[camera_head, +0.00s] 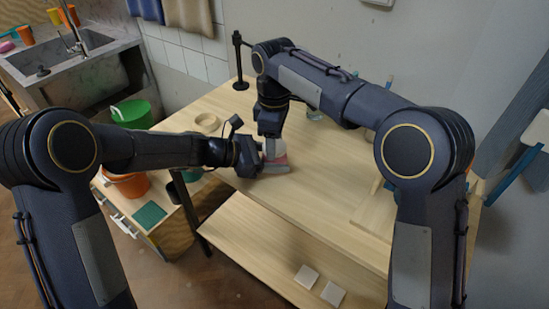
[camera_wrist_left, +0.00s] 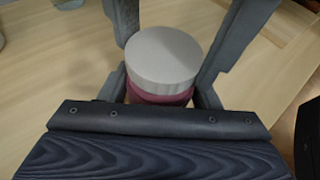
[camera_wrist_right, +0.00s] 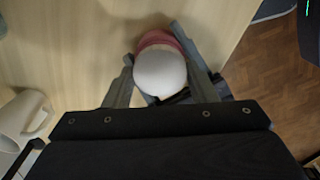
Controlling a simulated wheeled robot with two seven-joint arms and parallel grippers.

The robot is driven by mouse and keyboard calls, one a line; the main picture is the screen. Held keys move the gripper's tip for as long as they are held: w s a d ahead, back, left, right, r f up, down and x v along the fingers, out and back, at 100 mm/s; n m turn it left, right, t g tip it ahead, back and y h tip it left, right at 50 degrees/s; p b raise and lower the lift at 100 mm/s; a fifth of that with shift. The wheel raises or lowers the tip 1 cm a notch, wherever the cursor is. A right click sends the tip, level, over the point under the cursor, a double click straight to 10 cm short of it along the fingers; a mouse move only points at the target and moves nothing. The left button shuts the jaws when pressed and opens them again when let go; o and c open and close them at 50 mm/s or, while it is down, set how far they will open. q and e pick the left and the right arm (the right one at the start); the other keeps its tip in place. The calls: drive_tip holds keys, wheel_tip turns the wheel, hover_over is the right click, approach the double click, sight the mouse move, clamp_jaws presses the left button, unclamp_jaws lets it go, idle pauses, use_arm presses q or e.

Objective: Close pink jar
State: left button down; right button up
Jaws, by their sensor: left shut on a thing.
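The pink jar (camera_wrist_left: 160,96) stands upright on the wooden table and shows in the head view (camera_head: 281,161). A pale grey-white round lid (camera_wrist_left: 164,58) sits on top of it, close to level. My left gripper (camera_head: 262,168) is shut on the pink jar from the side, low down. My right gripper (camera_head: 271,148) points down from above, its fingers on either side of the lid. In the right wrist view the lid (camera_wrist_right: 160,74) lies between these fingers, with the pink jar (camera_wrist_right: 158,40) partly hidden below. I cannot tell whether they press on the lid.
The table top (camera_head: 325,165) is clear around the jar. A wooden ring (camera_head: 207,122) and a black stand (camera_head: 240,85) are farther back. A clear glass (camera_head: 314,114) stands behind my right arm. A white pitcher (camera_wrist_right: 22,117) shows in the right wrist view.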

drive_tip(key=c, duration=0.4)
drive_tip(key=m, duration=0.8)
drive_tip(key=shift+m, duration=0.4)
drive_tip(key=o, duration=1.1)
drive_tip(key=shift+o, duration=0.2)
drive_tip(key=shift+a, duration=0.1)
use_arm(q)
drive_tip(key=shift+d, duration=0.1)
use_arm(e)
drive_tip(key=shift+s+a, duration=0.15)
wheel_tip(320, 180, up, 12)
drive_tip(key=shift+w+d, duration=0.2)
drive_tip(key=shift+d, duration=0.15)
